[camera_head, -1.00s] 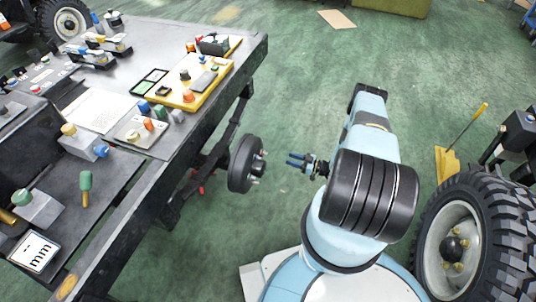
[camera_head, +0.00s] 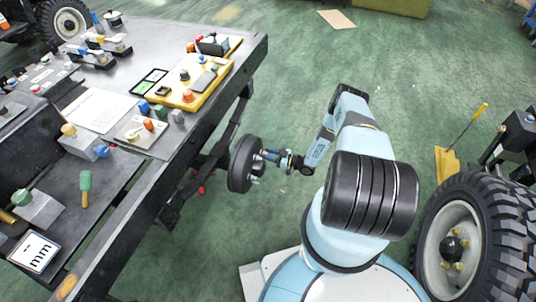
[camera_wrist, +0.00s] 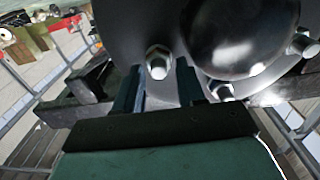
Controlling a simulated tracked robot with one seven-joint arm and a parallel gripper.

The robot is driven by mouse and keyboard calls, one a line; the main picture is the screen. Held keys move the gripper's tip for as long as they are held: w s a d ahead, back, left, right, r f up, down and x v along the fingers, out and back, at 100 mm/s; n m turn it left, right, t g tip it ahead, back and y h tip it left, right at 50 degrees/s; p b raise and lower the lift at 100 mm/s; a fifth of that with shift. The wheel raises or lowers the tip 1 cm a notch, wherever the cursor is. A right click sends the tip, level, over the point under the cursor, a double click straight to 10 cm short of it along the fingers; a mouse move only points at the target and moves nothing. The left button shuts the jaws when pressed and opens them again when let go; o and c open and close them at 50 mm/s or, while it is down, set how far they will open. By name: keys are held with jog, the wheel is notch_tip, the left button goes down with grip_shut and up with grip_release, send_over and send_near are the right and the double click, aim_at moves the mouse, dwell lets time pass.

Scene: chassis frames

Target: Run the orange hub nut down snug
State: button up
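The dark round hub (camera_head: 241,165) hangs beside the bench's right leg in the head view. In the wrist view its grey face (camera_wrist: 120,25) fills the top, with a shiny dark centre cap (camera_wrist: 235,35) and several silver-looking nuts. One hex nut (camera_wrist: 158,62) shows in the gap between my fingertips. Another nut (camera_wrist: 220,90) sits at the right finger. No orange colour shows on any of these nuts. My gripper (camera_head: 263,155) is at the hub's right face; its fingers (camera_wrist: 160,85) stand apart, with a small gap beside the nut. Contact cannot be told.
The bench (camera_head: 215,40) with its yellow tray (camera_head: 208,87) and small parts stands at the left. A large tyre (camera_head: 500,220) stands at the right. A yellow shovel (camera_head: 447,163) is near it.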

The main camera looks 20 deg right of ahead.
jog(key=shift+w+a, duration=0.3)
jog(key=shift+a, duration=0.1)
